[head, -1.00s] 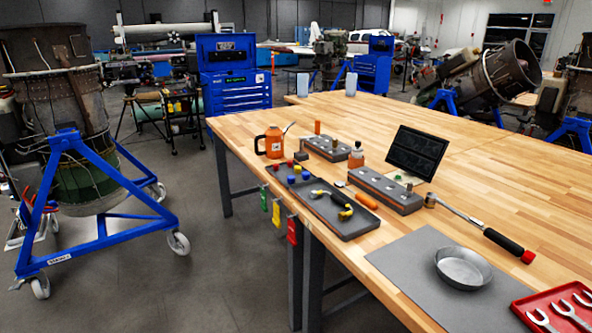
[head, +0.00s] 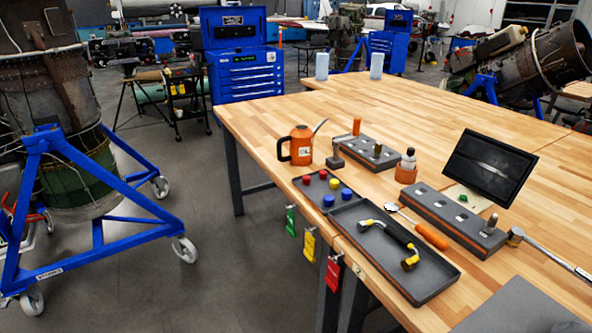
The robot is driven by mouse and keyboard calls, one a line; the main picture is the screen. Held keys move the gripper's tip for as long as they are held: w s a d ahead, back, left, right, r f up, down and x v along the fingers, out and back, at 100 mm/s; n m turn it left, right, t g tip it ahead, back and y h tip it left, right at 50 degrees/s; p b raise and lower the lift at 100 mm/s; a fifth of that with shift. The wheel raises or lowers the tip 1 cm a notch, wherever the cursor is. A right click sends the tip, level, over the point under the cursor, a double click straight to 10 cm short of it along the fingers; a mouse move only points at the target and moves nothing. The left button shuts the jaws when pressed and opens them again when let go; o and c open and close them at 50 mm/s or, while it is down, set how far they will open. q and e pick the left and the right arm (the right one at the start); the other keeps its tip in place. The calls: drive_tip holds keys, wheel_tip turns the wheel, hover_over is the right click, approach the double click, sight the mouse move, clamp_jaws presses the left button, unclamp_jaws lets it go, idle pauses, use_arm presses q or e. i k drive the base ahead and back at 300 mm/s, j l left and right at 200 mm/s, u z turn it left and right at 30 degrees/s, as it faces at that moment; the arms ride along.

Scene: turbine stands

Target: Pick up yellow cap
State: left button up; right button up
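A small yellow cap (head: 335,183) sits on a dark grey mat or shallow tray (head: 312,197) near the bench's left edge. Two red caps (head: 307,180) and two blue caps (head: 328,201) stand around it. In the larger dark tray (head: 425,294) beside them lies a black hose (head: 398,235) with yellow end fittings, a similar yellow to the cap. Neither of my grippers is in view.
An orange can (head: 300,147) stands behind the caps. A grey block with holes (head: 455,219), an orange-handled tool (head: 430,236) and a dark screen (head: 489,168) are to the right. Green, yellow and red tags (head: 333,275) hang off the bench edge. The wooden bench top (head: 400,110) is clear farther back.

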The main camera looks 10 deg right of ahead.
sight(334, 183)
drive_tip(key=i+u, duration=0.5)
drive_tip(key=i+l+u, duration=0.15)
drive_tip(key=i+u, duration=0.35)
drive_tip(key=i, duration=0.2)
drive_tip(key=i+j+z, duration=0.7)
drive_tip(key=i, duration=0.15)
